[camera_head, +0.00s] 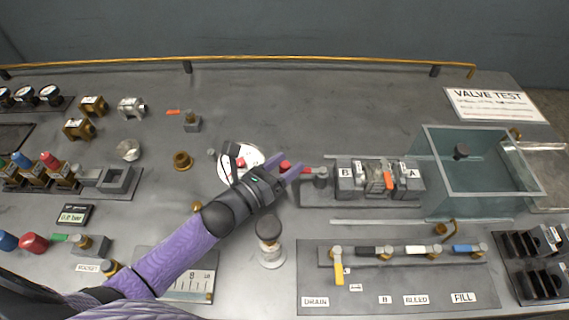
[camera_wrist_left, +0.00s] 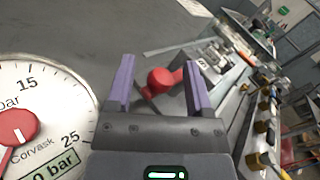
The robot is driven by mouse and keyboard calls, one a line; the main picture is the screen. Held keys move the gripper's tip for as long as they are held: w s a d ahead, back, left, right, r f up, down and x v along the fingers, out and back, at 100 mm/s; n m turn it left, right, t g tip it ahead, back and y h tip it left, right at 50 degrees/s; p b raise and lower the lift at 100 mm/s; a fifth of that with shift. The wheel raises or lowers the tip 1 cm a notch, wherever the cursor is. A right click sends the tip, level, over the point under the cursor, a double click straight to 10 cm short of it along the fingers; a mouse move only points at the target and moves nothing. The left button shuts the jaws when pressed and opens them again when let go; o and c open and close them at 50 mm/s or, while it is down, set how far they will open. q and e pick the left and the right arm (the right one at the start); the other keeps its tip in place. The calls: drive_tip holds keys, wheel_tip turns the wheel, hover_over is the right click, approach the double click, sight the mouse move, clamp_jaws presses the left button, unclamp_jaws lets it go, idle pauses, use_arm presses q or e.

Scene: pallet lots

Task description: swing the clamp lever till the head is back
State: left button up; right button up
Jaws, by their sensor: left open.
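The clamp lever ends in a red knob (camera_head: 286,166) and points left from the grey clamp (camera_head: 320,174) beside block B (camera_head: 345,174). My left gripper (camera_head: 282,166) is open at the knob. In the left wrist view the red knob (camera_wrist_left: 161,81) shows between the two purple fingers (camera_wrist_left: 159,72), with gaps on both sides, so the jaws are around it but not closed on it. A clear valve with an orange handle (camera_head: 389,181) sits between block B and block A (camera_head: 411,174). The clamp head is too small to tell apart. My right gripper is out of view.
A round dial gauge (camera_head: 226,168) is close behind my left gripper. A capped cylinder (camera_head: 269,245) stands just in front of it. A glass tank (camera_head: 475,185) is right of the blocks, and a valve manifold (camera_head: 370,256) lies in front of them.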

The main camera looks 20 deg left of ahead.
use_arm(q)
clamp_jaws()
idle(1.3)
